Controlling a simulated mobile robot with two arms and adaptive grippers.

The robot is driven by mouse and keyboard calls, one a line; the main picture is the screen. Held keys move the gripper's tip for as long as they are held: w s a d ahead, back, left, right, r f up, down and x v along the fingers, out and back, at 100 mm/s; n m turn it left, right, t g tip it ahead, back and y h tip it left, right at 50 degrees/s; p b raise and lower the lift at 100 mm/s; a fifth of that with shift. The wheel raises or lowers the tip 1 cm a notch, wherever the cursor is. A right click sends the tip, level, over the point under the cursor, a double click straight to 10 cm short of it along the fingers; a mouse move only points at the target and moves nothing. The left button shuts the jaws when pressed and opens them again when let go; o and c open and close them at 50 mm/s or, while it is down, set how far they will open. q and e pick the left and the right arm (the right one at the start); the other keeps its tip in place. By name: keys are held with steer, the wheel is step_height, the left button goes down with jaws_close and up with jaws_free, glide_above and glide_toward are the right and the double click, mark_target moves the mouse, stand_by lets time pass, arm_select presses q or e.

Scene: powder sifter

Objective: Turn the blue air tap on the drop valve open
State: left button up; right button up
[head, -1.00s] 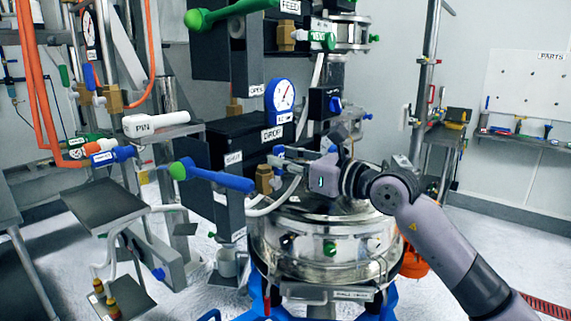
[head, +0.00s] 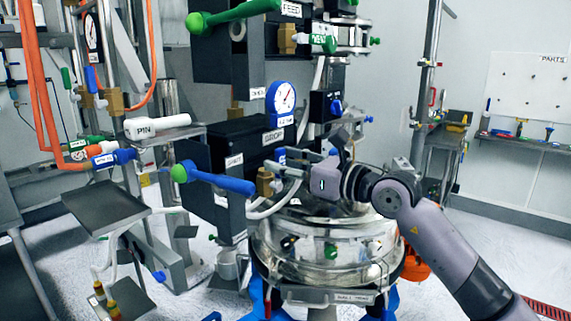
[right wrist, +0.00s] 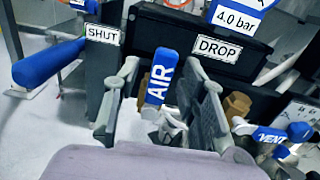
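The drop valve is a black box with a white DROP label (head: 273,137), above the steel vessel (head: 335,245). Its blue air tap, marked AIR (right wrist: 160,82), stands up between the fingers of my right gripper (right wrist: 163,70) in the right wrist view. The fingers are open, one on each side, with visible gaps to the tap. In the head view my right gripper (head: 287,163) is in front of the valve and mostly hides the tap; a bit of blue (head: 280,155) shows behind it. My left gripper is not in view.
A long blue lever with a green knob (head: 215,181) sticks out left of the valve, near a SHUT plate (right wrist: 103,34). A blue gauge (head: 281,97) is above. A blue VENT tap (right wrist: 270,135) and brass fitting (right wrist: 236,107) lie right of the fingers.

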steer(key=v, duration=1.2)
